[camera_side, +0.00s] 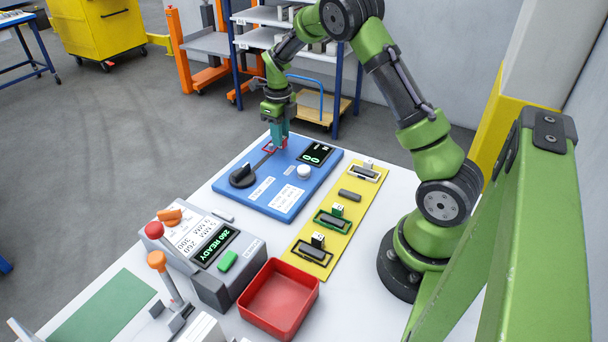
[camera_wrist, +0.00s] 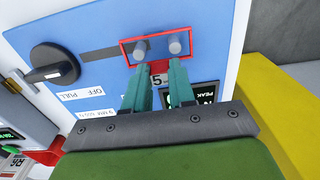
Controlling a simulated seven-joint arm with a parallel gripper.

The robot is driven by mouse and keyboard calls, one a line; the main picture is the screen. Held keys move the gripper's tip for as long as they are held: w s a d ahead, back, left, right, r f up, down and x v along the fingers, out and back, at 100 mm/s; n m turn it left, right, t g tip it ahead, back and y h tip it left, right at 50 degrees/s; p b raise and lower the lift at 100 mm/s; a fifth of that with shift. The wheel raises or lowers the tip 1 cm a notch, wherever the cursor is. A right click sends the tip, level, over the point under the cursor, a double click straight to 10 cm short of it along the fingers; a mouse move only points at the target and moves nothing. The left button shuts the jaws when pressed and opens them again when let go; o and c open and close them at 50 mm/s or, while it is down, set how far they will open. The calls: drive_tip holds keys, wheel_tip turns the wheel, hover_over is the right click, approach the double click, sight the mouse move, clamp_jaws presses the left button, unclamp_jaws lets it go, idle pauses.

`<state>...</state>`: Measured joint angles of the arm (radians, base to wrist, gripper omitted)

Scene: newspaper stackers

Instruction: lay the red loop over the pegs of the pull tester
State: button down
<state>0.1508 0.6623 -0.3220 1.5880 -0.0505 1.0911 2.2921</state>
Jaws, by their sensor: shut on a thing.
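The pull tester (camera_side: 275,178) is a blue panel with a black lever knob, a slot and a small display. In the wrist view its two grey pegs, the left peg (camera_wrist: 140,50) and the right peg (camera_wrist: 175,47), stand side by side. The red loop (camera_wrist: 156,37) frames both pegs there; I cannot tell how far down it sits. It also shows in the side view (camera_side: 267,148), partly hidden by my gripper. My gripper (camera_wrist: 160,70) is shut on the loop's red block, marked 5, between its teal fingers. Its fingertips (camera_side: 279,145) are low at the panel's far end.
A yellow board (camera_side: 310,232) holds several other loops beside the panel. A red tray (camera_side: 278,300) and a grey console (camera_side: 215,262) with a display reading 280 READY stand nearer. A shelf rack (camera_side: 262,38) stands behind the table.

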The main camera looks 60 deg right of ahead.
drive_tip(key=shift+f, duration=0.2)
drive_tip(key=shift+r, duration=0.15)
drive_tip(key=shift+r, duration=2.9)
